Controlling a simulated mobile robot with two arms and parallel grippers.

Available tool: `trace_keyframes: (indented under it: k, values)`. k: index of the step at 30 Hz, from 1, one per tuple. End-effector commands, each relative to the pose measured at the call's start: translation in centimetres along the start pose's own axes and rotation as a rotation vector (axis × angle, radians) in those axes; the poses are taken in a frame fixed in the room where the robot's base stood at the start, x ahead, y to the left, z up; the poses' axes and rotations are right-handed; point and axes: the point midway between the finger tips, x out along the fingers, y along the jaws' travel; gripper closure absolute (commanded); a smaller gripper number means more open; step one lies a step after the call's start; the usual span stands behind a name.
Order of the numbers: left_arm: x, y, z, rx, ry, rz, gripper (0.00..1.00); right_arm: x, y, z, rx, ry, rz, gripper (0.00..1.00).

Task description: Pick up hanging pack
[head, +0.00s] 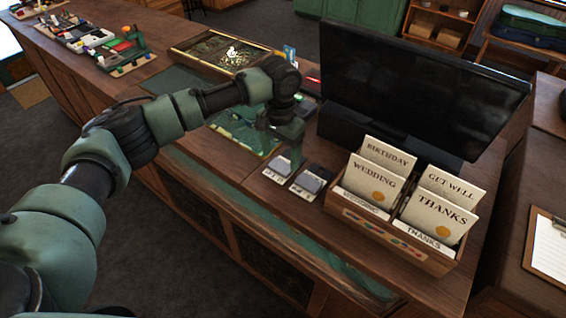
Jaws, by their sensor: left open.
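Two small flat packs with grey bodies and white printed labels lie side by side on the wooden counter. The left pack (280,165) and the right pack (308,184) look alike, and I cannot tell whether either is the hanging pack. My left gripper (296,158) is open and points down over the far side of these packs, close to the gap between them. Nothing shows between its fingers. I cannot tell whether its fingertips touch a pack or the counter. My right gripper is out of view.
A wooden card box (385,235) with several greeting cards stands right of the packs. A large dark monitor (415,85) stands behind. A framed tray (215,52) and several small goods lie farther left. A clipboard (548,245) is at the far right.

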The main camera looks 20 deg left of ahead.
Motion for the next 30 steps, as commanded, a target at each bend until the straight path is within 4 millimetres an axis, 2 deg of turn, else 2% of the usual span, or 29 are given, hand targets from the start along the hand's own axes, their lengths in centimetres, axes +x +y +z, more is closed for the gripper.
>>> trace_keyframes:
  k: [1, 6, 14, 15, 18, 20, 30]
  values:
    - [0.4, 0.0, 0.3, -0.001, -0.004, -0.001, 0.27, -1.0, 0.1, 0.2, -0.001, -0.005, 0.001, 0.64]
    - [2.7, 0.1, 0.2, -0.001, -0.002, -0.001, 0.27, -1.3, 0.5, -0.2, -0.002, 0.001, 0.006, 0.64]
    - [3.2, 0.1, 0.2, 0.0, 0.0, -0.001, 0.27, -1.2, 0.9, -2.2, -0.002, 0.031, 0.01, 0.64]
    - [3.2, 0.1, 0.2, 0.0, 0.0, -0.001, 0.33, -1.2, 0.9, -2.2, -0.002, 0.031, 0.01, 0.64]
    - [3.2, 0.1, 0.2, 0.0, 0.0, -0.001, 0.61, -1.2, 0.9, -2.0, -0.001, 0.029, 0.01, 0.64]
    - [3.2, 0.1, 0.2, 0.0, 0.0, -0.001, 0.76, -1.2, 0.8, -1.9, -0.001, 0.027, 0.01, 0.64]
    - [2.8, 0.1, 0.2, 0.0, 0.001, 0.0, 0.76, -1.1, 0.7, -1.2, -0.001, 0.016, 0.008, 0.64]
